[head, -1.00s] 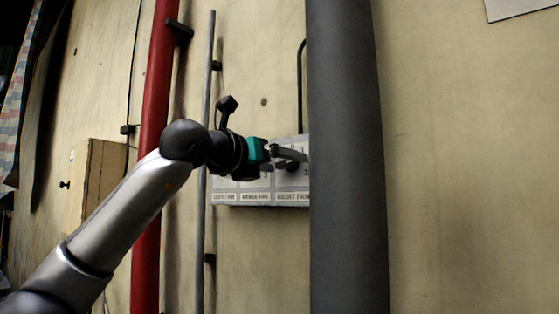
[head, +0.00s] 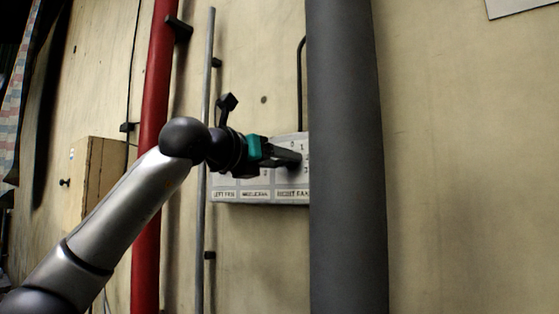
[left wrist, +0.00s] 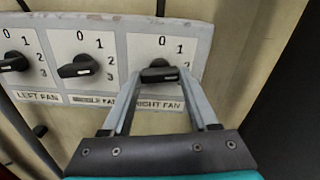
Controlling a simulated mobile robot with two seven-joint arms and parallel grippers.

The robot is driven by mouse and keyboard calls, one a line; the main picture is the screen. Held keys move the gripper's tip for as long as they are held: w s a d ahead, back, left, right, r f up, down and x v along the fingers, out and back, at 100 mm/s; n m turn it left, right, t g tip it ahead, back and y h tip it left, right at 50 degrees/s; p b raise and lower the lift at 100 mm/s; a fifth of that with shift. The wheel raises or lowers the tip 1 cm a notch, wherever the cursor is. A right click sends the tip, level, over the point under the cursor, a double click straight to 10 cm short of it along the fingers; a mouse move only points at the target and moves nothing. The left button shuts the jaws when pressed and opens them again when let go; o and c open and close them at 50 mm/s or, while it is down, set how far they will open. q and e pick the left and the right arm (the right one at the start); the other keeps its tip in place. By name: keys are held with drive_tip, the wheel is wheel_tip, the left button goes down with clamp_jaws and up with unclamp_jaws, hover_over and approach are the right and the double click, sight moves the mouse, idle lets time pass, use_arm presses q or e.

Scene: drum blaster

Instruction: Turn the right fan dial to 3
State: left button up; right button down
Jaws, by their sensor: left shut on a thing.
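The right fan dial (left wrist: 159,73) is a black knob on the panel section labelled RIGHT FAN, with 0 above it and 1 to its upper right in the left wrist view. My left gripper (left wrist: 160,80) is shut on this dial, one finger at each side. The fingers hide part of the dial and the lower numbers, so its setting is hard to read. In the head view my left gripper (head: 292,159) reaches the right end of the grey panel (head: 260,197). My right gripper is not in view.
The middle fan dial (left wrist: 80,67) and left fan dial (left wrist: 15,61) sit to the left on the same panel. A thick dark grey pipe (head: 347,150) stands right beside the panel. A red pipe (head: 155,90) and thin grey pipe (head: 208,90) run up the wall.

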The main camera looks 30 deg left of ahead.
use_arm(q)
drive_tip(key=m+p, duration=0.1)
drive_tip(key=m, duration=0.6)
drive_tip(key=shift+m, duration=0.6)
idle(0.4)
drive_tip(key=o, duration=1.4)
drive_tip(key=s+b, duration=0.1)
drive_tip(key=s, duration=0.4)
drive_tip(key=s+b, duration=0.2)
drive_tip(key=s, duration=0.3)
drive_tip(key=s+a+b, duration=0.1)
drive_tip(key=s, duration=0.4)
drive_tip(key=shift+s+a, duration=0.1)
drive_tip(key=shift+s, duration=0.05)
